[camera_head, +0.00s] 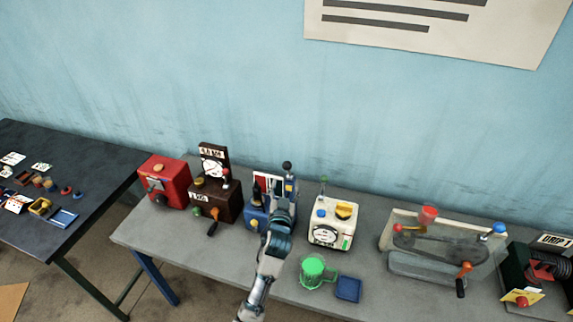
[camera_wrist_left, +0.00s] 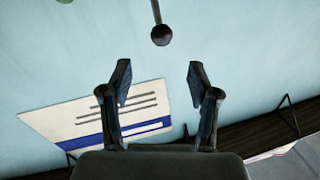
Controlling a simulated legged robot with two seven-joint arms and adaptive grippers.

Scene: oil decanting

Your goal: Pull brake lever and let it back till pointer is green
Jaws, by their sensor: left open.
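A blue device (camera_head: 256,216) stands on the grey table, partly hidden behind my left arm. A panel with red and dark marks (camera_head: 266,183) rises at its back; I cannot make out a pointer or its colour. A lever with a dark ball knob (camera_head: 287,165) stands up at its right side. The knob also shows in the left wrist view (camera_wrist_left: 161,36), on a thin rod. My left gripper (camera_head: 287,190) is over the device, near the lever. In the wrist view its fingers (camera_wrist_left: 158,80) are open and empty, with the knob beyond the fingertips, apart from them.
A red box (camera_head: 165,182) and a dark brown machine (camera_head: 215,205) stand to the left. A white device (camera_head: 331,228) is close on the right. A green cup (camera_head: 313,272) and a blue tray (camera_head: 348,289) lie in front. A grey trough (camera_head: 435,265) is farther right.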

